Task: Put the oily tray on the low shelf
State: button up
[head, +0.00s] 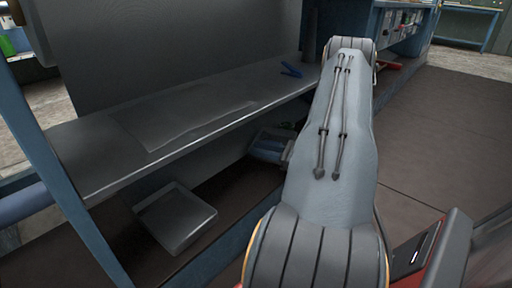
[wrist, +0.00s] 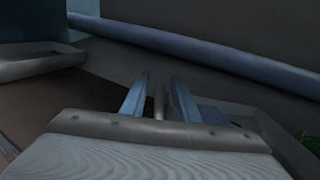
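A shallow grey tray (head: 178,218) sits on the brown low shelf (head: 232,205), under the dark upper shelf, in the head view. Its raised rim faces up, and it looks empty. A pale tray-like edge (wrist: 38,66) shows at the left of the wrist view, probably the same tray. My gripper (wrist: 160,92) has two blue fingers with a gap between them, and I see nothing held. In the head view the blue-grey end of my arm (head: 268,147) is under the upper shelf, to the right of the tray and apart from it. My arm hides part of the shelf.
A blue post (head: 62,170) stands at the left front. In the wrist view a blue rail (wrist: 210,52) crosses ahead. Floor at right is clear.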

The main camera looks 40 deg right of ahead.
jog(key=p+v, duration=0.4)
jog(key=v, duration=0.6)
jog(key=shift+s+d, duration=0.1)
jog(key=shift+s, duration=0.15)
